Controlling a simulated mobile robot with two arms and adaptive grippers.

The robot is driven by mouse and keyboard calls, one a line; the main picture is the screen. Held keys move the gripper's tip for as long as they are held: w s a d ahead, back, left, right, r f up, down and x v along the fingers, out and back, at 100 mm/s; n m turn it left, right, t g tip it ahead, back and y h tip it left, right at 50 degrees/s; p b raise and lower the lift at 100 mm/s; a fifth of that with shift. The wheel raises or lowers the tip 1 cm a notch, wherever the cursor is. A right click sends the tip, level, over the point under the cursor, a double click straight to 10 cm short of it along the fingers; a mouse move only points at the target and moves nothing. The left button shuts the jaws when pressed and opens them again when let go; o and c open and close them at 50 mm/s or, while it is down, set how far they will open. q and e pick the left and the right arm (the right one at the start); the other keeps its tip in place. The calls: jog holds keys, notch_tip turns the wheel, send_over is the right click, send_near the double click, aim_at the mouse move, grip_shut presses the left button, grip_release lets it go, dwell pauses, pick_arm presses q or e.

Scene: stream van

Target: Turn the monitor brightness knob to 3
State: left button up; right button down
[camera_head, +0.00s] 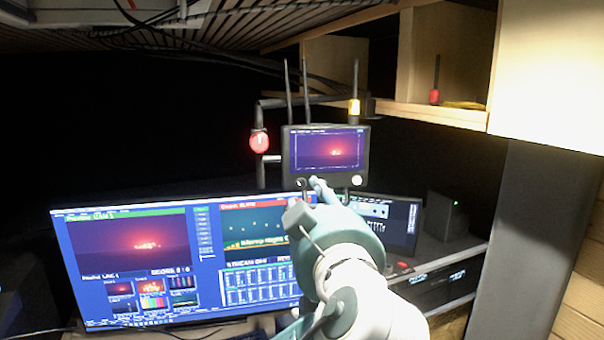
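A small dark field monitor (326,155) shows a red glow on its screen, mounted above the wide desk display. A pale round knob (357,180) sits at its lower right corner. Another small round knob (301,182) shows at its lower left, partly dark. I cannot read labels or a setting on either, nor tell which is for brightness. My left gripper (319,184) is at the monitor's lower edge, between the knobs and closer to the left one. Its fingers are small and partly hidden by its own body, so contact and opening are unclear. My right gripper is out of view.
The wide display (180,260) fills the lower left, behind my arm. A smaller screen (385,220) stands right of it. A wooden shelf (430,112) hangs at upper right.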

aim_at(302, 184)
pick_arm(q)
jog(key=w+p, duration=0.1)
jog(key=w, duration=0.1)
jog(key=w+a+p, duration=0.1)
jog(key=w, duration=0.2)
jog(key=w+p, duration=0.1)
jog(key=w, duration=0.1)
jog(key=shift+w+a+r+p, duration=0.1)
jog(key=shift+w+a+p, duration=0.1)
jog(key=shift+w+p, duration=0.15)
jog(key=shift+w, duration=0.4)
grip_shut()
